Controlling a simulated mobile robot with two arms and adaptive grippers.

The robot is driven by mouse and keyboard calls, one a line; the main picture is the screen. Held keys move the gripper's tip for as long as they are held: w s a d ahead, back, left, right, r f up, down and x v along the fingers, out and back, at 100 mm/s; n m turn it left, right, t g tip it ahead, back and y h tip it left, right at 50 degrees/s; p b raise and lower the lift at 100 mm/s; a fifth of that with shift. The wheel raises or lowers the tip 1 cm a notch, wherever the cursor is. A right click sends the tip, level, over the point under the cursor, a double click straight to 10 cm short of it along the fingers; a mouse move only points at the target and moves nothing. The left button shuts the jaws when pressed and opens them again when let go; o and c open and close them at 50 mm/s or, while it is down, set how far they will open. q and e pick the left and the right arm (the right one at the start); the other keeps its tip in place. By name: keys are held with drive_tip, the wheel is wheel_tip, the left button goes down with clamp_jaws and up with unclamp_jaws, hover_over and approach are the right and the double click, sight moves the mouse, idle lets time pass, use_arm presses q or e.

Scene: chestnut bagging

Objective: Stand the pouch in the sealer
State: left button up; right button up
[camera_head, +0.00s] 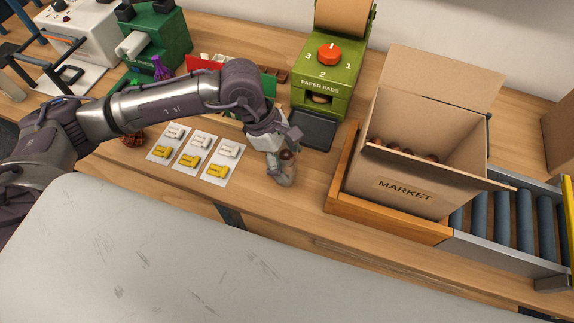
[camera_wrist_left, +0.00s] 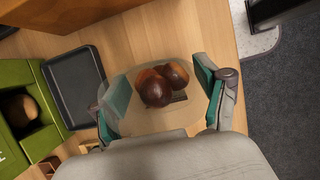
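A clear pouch with a few brown chestnuts in it (camera_wrist_left: 160,118) lies between the two fingers of my left gripper (camera_wrist_left: 166,98) in the left wrist view. The green-padded fingers stand wide apart, at or very near the pouch's sides; I cannot tell whether they press on it. In the head view the left gripper (camera_head: 281,143) points down over the pouch (camera_head: 285,176), at or just above the wooden bench. A green machine with a white block (camera_head: 172,38) and a white machine with dark knobs (camera_head: 88,28) stand at the upper left; which is the sealer is unclear. My right gripper is out of view.
Three white cards with white and yellow clips (camera_head: 190,160) lie left of the pouch. A green paper-pad dispenser (camera_head: 326,75) with a dark tray (camera_head: 312,130) stands behind it. An open MARKET carton (camera_head: 400,195) and a roller conveyor (camera_head: 500,225) are to the right.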

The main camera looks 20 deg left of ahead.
use_arm(q)
drive_tip(key=shift+r, duration=0.15)
drive_tip(key=c, duration=0.9)
